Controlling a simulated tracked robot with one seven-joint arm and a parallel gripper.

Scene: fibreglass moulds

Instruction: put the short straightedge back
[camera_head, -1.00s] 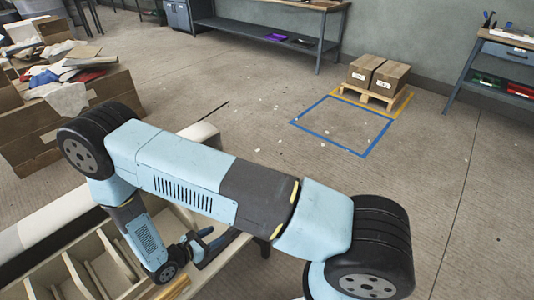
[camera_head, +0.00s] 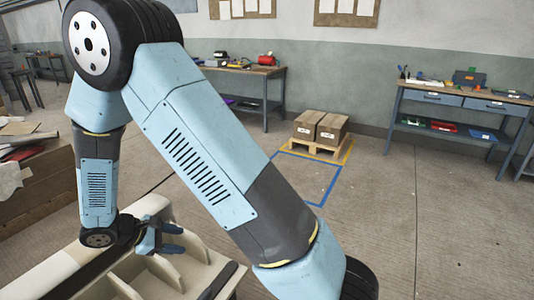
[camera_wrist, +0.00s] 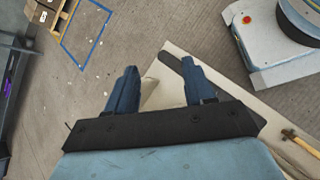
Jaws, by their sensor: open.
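A dark flat strip, apparently the short straightedge (camera_head: 220,281), lies on the pale edge of the mould (camera_head: 180,270) at the bottom of the head view. In the wrist view the strip (camera_wrist: 172,64) shows beside and partly behind the right finger, which hides some of it. My gripper (camera_head: 172,239) is open, with nothing seen between its fingers. In the head view it is above the mould, up and left of the strip, apart from it. The wrist view shows its two blue fingers (camera_wrist: 160,68) spread wide.
A wooden-handled tool (camera_wrist: 298,140) lies at the right of the wrist view. Two cartons (camera_head: 320,127) stand on a pallet beyond a blue floor outline. Workbenches (camera_head: 450,98) line the wall. A box of scraps (camera_head: 40,180) is at left. Open floor lies right.

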